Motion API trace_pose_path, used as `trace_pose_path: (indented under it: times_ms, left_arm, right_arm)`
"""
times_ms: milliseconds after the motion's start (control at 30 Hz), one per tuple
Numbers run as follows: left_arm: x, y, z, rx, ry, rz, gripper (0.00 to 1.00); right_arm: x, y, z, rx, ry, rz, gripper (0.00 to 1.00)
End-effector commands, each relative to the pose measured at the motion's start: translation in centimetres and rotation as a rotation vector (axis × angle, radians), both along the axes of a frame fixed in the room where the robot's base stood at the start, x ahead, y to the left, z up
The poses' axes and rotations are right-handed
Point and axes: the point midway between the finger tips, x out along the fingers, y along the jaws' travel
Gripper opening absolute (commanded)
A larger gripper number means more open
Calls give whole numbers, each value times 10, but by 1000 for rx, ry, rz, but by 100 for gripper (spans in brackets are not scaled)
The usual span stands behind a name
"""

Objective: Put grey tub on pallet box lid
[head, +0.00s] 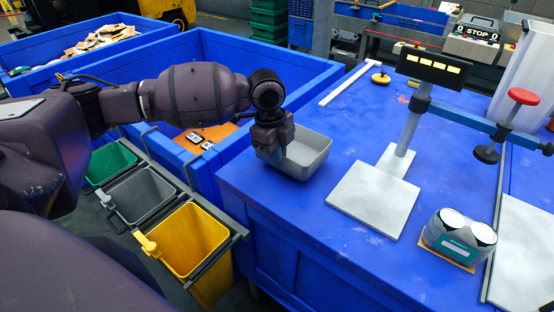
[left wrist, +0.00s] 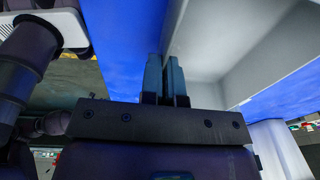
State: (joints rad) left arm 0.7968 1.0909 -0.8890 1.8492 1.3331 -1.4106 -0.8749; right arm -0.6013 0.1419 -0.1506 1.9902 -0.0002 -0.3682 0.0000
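The grey tub (head: 312,150) is an open, empty-looking rectangular container near the left edge of the blue pallet box lid (head: 300,226). My left gripper (head: 275,146) is at the tub's left side, and its fingers are close together on the tub's wall. In the left wrist view the narrow fingers (left wrist: 165,80) meet the edge of the pale tub wall (left wrist: 210,40). The tub looks about upright, on or just above the lid; I cannot tell whether its base touches. My right gripper is not in view.
A scale with a white plate (head: 372,200) and post stands right of the tub. A packaged twin pack (head: 459,238) lies farther right. An open blue box (head: 215,50) stands behind my left arm. Green, grey and yellow bins (head: 190,240) stand at lower left. The lid's front is clear.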

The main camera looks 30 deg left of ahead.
Motion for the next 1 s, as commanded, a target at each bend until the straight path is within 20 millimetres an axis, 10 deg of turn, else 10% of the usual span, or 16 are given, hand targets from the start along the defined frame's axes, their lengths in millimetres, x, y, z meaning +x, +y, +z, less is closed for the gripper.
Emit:
trace_pose_path:
  times_ms: [567,733,1000]
  left_arm:
    - [0,0,-28,0,-1,0,0]
    - [0,0,-28,0,-1,0,27]
    - [0,0,-27,0,-1,0,28]
  right_arm:
    - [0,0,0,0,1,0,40]
    - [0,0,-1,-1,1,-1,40]
    - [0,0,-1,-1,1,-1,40]
